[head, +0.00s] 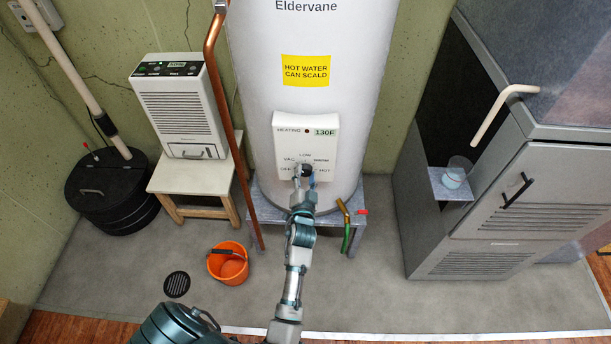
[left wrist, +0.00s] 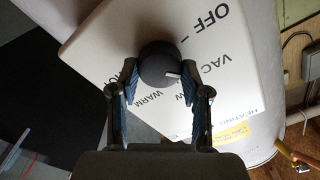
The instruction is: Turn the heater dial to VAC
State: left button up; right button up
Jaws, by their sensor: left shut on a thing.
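The heater (head: 305,100) is a tall white cylinder with a white control box (head: 305,145) on its front. The box carries the labels OFF, VAC, LOW, WARM and HOT around a dark round dial (head: 307,169). My left gripper (head: 304,176) reaches the box from below and is shut on the dial. In the left wrist view the fingers (left wrist: 160,82) hold the dial (left wrist: 158,62) from both sides. Its white pointer mark points right, towards the VAC and LOW labels; I cannot tell exactly which. My right gripper is out of view.
A dehumidifier (head: 181,110) stands on a wooden stool (head: 188,172) at left, by a copper pipe (head: 222,100). An orange bucket (head: 228,266) is on the floor. A grey cabinet (head: 530,190) with a handle stands at right.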

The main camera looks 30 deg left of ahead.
aim_at(306, 148)
pick_arm(q)
jog(key=shift+f, duration=0.45)
jog(key=o, duration=1.1)
jog(key=shift+o, duration=0.2)
jog(key=shift+r, duration=0.25)
notch_tip(306, 148, up, 10)
jog(key=shift+w+f, duration=0.1)
